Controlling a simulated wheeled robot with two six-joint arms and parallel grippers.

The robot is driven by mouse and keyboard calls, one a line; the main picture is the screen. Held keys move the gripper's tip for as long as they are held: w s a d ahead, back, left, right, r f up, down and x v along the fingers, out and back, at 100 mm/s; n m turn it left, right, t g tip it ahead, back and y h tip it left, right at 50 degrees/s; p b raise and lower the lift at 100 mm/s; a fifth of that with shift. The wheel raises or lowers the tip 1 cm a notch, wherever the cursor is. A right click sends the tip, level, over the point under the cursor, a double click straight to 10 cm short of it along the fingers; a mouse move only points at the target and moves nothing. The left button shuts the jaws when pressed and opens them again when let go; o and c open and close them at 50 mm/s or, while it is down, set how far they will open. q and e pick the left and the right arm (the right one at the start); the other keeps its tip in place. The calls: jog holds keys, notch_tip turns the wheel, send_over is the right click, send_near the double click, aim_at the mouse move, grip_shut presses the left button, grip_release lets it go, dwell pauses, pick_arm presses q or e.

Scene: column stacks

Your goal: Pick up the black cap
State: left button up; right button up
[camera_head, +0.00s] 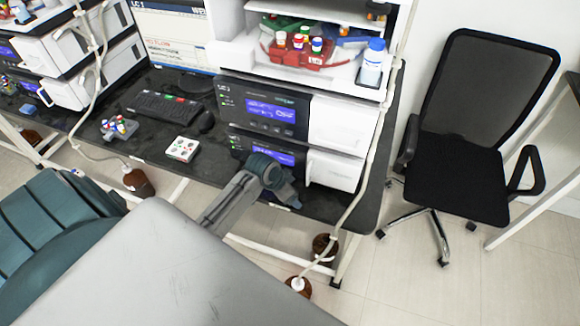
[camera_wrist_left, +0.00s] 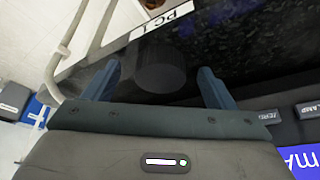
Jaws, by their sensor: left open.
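The black cap (camera_wrist_left: 160,74) is a dark, round, ridged piece on the black bench top, hard to tell from it in the left wrist view. My left gripper (camera_wrist_left: 160,69) is open, with one blue-grey finger on each side of the cap in that view. I cannot tell whether a finger touches it. In the head view my left gripper (camera_head: 285,192) is over the bench edge in front of the lower instrument, and I cannot make out the cap there. My right gripper is not in view.
Stacked instruments (camera_head: 262,110) with blue screens stand just behind my left gripper. A white tube (camera_head: 352,200) runs down to their right. A small white box (camera_head: 183,149), a mouse (camera_head: 205,122) and a keyboard (camera_head: 163,107) lie to the left. A black chair (camera_head: 465,180) stands at right.

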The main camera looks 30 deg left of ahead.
pick_arm(q)
jog(key=c, duration=1.1)
jog(key=shift+r+b, duration=0.4)
jog(key=shift+r, duration=0.3)
jog(key=shift+s+a+r+b, duration=0.2)
jog(key=shift+s+r+b, duration=0.05)
jog(key=shift+r, duration=0.2)
jog(key=shift+s+a+r+b, duration=0.2)
jog(key=shift+r+b, duration=0.05)
jog(key=shift+r, duration=0.2)
jog(key=shift+s+a+r+b, duration=0.35)
jog(key=shift+s+a, duration=0.9)
jog(key=shift+s, duration=0.9)
jog(key=shift+s+a+r+b, duration=0.2)
jog(key=shift+s+a+b, duration=0.15)
jog(key=shift+s+a, duration=1.35)
jog(key=shift+s+a+r+b, duration=0.35)
jog(key=shift+s+a, duration=0.45)
jog(key=shift+s, duration=1.75)
jog(key=shift+f, duration=0.15)
